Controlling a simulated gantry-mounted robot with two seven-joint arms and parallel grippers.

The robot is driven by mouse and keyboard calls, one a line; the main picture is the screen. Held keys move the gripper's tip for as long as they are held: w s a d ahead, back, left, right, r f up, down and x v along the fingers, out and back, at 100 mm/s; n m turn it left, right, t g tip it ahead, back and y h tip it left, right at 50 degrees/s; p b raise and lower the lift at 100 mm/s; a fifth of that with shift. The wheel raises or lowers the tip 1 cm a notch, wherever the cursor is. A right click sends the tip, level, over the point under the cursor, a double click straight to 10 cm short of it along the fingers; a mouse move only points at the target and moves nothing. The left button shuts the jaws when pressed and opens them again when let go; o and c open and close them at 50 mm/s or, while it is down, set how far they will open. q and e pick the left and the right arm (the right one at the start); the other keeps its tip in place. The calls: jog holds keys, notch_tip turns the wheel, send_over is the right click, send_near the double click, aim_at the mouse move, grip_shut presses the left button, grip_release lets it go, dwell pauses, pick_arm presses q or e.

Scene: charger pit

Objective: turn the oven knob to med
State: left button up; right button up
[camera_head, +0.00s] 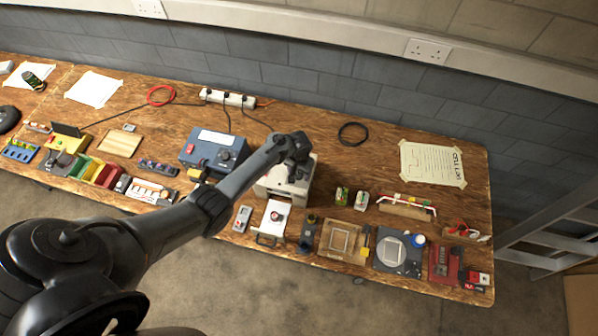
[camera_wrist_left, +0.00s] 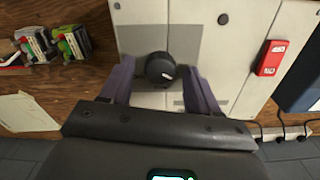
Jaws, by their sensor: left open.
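The oven appears to be the small off-white box (camera_head: 272,186) at the middle of the bench in the head view, partly covered by my left gripper (camera_head: 297,158). In the left wrist view, a round black knob (camera_wrist_left: 160,66) with a short white mark stands on the pale panel (camera_wrist_left: 207,20). The mark points toward the lower right of that picture. My left gripper (camera_wrist_left: 159,72) is open, with one dark purple finger on each side of the knob. Gaps show between fingers and knob; contact is not visible. No setting labels are legible. My right gripper is not in view.
A blue power unit (camera_head: 213,150) stands left of the box. A small red device (camera_wrist_left: 271,57) shows right of the knob in the wrist view. Bare wood (camera_head: 345,165) lies behind and right.

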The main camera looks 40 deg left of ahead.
pick_arm(q)
jog(key=shift+c, duration=0.2)
jog(key=c, duration=1)
